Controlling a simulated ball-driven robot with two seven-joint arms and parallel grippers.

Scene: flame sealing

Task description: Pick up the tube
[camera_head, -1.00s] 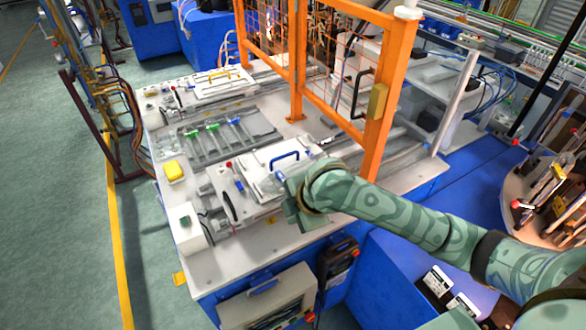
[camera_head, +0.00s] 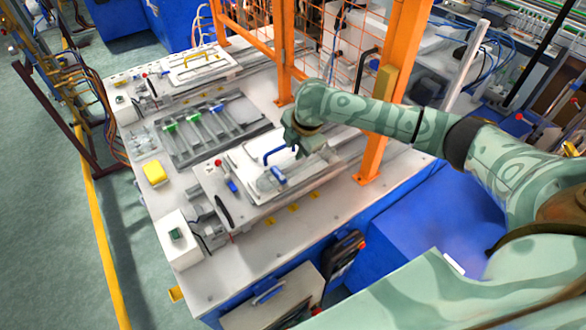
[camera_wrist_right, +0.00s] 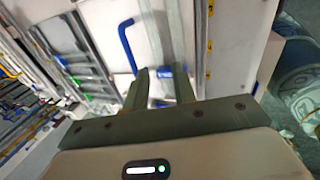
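Several slim tubes lie side by side in a dark grey tray (camera_head: 250,108) on the white worktable, left of centre in the head view. Two show green ends: one tube (camera_head: 170,128) at the left and another tube (camera_head: 195,117) beside it. The tray's row also shows at the left of the right wrist view, with a green spot. My right gripper (camera_head: 294,141) is above the back right of the white fixture, right of the tray and apart from the tubes. In the right wrist view its two fingers (camera_wrist_right: 163,82) stand apart. My left gripper is out of view.
The white fixture has a blue handle (camera_head: 280,154), also in the right wrist view (camera_wrist_right: 127,46), close to my gripper. An orange guard post (camera_head: 385,110) stands right of it. A yellow box (camera_head: 154,173) and a white button box (camera_head: 178,243) line the left edge.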

